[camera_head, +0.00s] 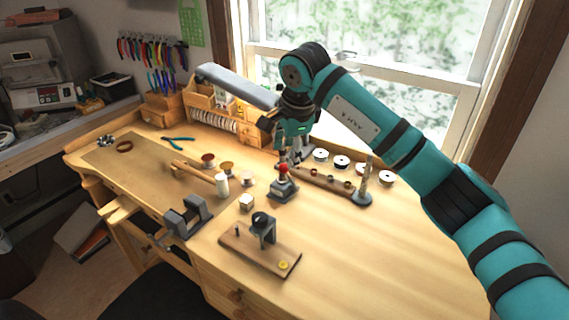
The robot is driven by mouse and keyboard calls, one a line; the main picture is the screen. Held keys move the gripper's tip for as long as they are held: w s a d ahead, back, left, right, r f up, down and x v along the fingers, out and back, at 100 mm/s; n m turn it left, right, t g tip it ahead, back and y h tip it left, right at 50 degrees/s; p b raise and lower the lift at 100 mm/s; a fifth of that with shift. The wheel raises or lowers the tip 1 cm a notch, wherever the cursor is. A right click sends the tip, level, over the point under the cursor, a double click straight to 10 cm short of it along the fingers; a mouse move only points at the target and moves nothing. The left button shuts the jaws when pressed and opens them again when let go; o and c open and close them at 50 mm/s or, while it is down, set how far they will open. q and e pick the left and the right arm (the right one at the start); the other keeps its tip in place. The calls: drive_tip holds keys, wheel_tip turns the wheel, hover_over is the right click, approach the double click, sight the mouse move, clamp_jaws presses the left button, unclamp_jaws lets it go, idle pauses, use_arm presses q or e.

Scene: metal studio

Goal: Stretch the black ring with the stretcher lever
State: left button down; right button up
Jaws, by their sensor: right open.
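A small grey bench tool (283,190) with a red ball-topped lever (283,169) stands near the middle of the bench; it looks like the stretcher. My right gripper (290,155) points down just above and behind the red ball, with its fingers open. I cannot tell whether a finger touches the lever. I cannot make out a black ring on the tool; it may be too small or hidden. My left gripper is out of view.
A wooden bar with rings (325,183) and an upright mandrel (365,181) stand to the right of the tool. A white cube (246,202), a grey stand on a wooden board (240,247) and a grey bracket (187,218) are nearer. The right front bench is clear.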

sight(285, 165)
drive_tip(key=p+x, duration=0.1)
drive_tip(key=x, duration=0.6)
drive_tip(key=shift+f, duration=0.15)
clamp_jaws()
